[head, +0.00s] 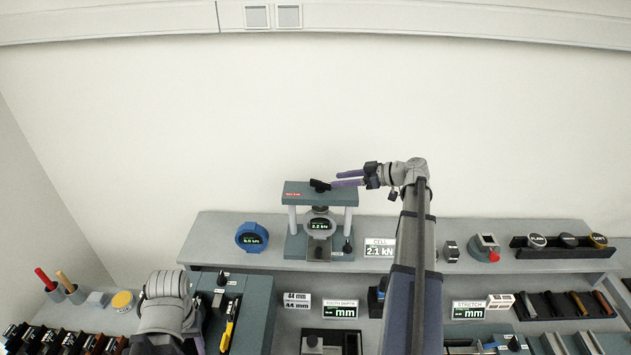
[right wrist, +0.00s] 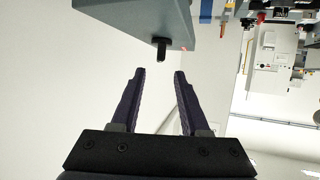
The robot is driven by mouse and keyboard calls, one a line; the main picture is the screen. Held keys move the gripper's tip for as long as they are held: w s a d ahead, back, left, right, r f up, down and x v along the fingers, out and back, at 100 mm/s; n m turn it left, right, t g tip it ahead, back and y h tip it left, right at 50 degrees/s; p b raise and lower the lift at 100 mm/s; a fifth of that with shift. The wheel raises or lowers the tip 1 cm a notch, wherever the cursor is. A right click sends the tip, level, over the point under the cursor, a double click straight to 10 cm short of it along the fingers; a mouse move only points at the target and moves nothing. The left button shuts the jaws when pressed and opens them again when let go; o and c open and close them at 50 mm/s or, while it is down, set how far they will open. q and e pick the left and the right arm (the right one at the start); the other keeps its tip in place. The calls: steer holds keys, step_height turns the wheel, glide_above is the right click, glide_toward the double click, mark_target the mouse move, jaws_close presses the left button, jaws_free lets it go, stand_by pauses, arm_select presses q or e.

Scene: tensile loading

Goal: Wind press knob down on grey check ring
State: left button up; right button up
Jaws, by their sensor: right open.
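The press (head: 292,220) stands on the back shelf, a blue-grey frame with two pale posts and a top beam. Its black knob (head: 319,185) sits on top of the beam; a black stem (right wrist: 161,48) at the beam shows in the right wrist view. The grey check ring (head: 306,229) is inside the press under the beam, its display reading about 2.2. My right gripper (head: 337,179) is open, its fingers pointing left close to the knob; whether they touch is unclear. In the right wrist view the gripper (right wrist: 157,72) has nothing between its fingers. My left gripper (head: 199,342) is mostly hidden behind its arm.
A blue ring gauge (head: 240,237) stands left of the press. A CELL display (head: 380,241) reading about 2.1 kN stands to its right. My right arm crosses the shelf right of the press. A rack (head: 565,253) of round-topped pieces is farther right.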

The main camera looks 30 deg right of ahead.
mark_target(321, 181)
steer(key=b+x, duration=0.2)
steer(key=x, duration=0.4)
steer(key=shift+w+a+f+b, duration=0.1)
steer(key=shift+w+f+b, duration=0.1)
steer(key=shift+b, duration=0.15)
steer(key=shift+w+a+f, duration=0.1)
steer(key=shift+w+a, duration=0.3)
steer(key=shift+w, duration=0.05)
steer(key=shift+c, duration=0.2)
jaws_close()
